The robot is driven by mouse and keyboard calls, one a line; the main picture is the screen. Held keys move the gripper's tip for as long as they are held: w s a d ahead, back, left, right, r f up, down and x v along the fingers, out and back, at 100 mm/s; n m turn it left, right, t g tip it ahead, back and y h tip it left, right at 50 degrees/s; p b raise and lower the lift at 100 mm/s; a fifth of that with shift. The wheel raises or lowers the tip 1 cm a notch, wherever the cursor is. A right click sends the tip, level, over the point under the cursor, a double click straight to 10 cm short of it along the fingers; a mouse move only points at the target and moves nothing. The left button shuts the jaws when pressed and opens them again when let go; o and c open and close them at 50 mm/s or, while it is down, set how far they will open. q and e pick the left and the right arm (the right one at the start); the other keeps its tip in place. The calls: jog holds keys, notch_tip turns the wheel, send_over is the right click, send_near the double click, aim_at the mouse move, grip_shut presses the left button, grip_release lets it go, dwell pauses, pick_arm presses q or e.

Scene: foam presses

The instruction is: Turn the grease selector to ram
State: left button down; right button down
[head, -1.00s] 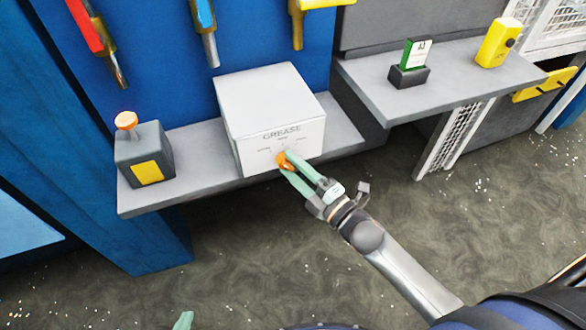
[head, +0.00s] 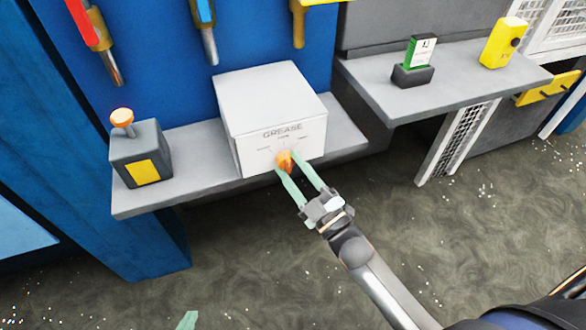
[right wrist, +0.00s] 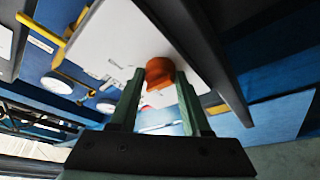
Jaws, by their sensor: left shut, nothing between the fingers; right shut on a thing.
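The grease selector is an orange knob (head: 285,161) on the front of a white box (head: 276,107) marked GREASE. Small labels sit to the left, above and to the right of the knob; they are too small to read surely. My right gripper (head: 297,175) is shut on the knob, one green finger on each side. The right wrist view shows the orange knob (right wrist: 160,74) between the fingertips (right wrist: 160,82). Which label the knob points to is unclear. Only a green tip of my left gripper (head: 187,320) shows at the bottom edge, shut and away from everything.
The box stands on a grey shelf (head: 195,191). A right shelf (head: 455,83) holds a green-and-white card (head: 421,50) in a dark holder and a yellow device (head: 503,42). Coloured handles hang above.

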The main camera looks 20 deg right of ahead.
dwell(0.3)
jog(key=shift+c, duration=1.8)
grip_release()
jog(key=v, duration=1.2)
jog(key=shift+s+b, duration=0.25)
jog(key=shift+b, duration=0.15)
jog(key=s+a+f+m+g+h+p, duration=0.1)
jog(key=s+f+m+g+h+p, duration=0.3)
jog(key=s+f+m+g+p, duration=0.3)
notch_tip(320, 180, down, 2)
jog(key=m+g+p, duration=0.2)
jog(key=m+g, duration=0.2)
jog(key=shift+f+p, duration=0.2)
jog(key=shift+p, duration=0.1)
